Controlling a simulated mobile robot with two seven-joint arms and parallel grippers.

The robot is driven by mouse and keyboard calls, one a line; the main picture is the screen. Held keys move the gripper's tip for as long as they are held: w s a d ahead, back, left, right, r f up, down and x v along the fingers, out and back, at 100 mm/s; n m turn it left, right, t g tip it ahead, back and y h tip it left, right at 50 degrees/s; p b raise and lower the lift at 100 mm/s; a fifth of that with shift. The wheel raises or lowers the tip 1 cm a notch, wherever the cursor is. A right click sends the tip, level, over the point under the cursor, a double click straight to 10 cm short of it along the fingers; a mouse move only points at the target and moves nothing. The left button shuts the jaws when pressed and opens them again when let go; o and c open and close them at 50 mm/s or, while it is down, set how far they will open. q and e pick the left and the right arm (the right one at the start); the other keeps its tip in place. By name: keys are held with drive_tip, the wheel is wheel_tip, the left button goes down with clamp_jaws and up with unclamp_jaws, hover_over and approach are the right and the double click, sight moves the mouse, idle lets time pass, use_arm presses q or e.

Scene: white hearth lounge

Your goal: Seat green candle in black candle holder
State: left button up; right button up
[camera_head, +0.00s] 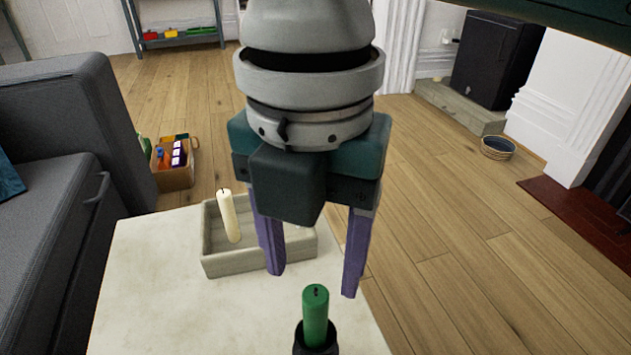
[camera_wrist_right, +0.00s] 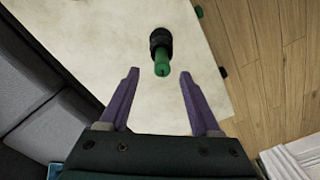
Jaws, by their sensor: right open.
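The green candle (camera_head: 315,312) stands in the black candle holder (camera_head: 299,343) at the front of the pale table, at the bottom of the head view. In the right wrist view the candle (camera_wrist_right: 162,61) rises out of the holder (camera_wrist_right: 160,40) and looks upright; its lower end is hidden inside. My right gripper (camera_head: 313,284) is open and empty, with purple fingers apart. In the wrist view, the candle top lies between and slightly beyond the fingertips (camera_wrist_right: 159,71), with no contact visible. My left gripper is not in view.
A grey tray (camera_head: 231,263) with a cream candle (camera_head: 229,216) in it stands behind on the pale table (camera_head: 150,290). A grey sofa (camera_head: 75,130) borders the left. Wooden floor (camera_head: 450,220) is open to the right.

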sight(315, 295)
drive_tip(key=f+b, duration=0.1)
drive_tip(key=f, duration=0.2)
drive_tip(key=f+b, duration=0.2)
drive_tip(key=f, duration=0.2)
drive_tip(key=shift+s+d+f+b, duration=0.15)
drive_tip(key=shift+s+d+b, duration=0.05)
drive_tip(key=shift+b, duration=0.1)
clamp_jaws()
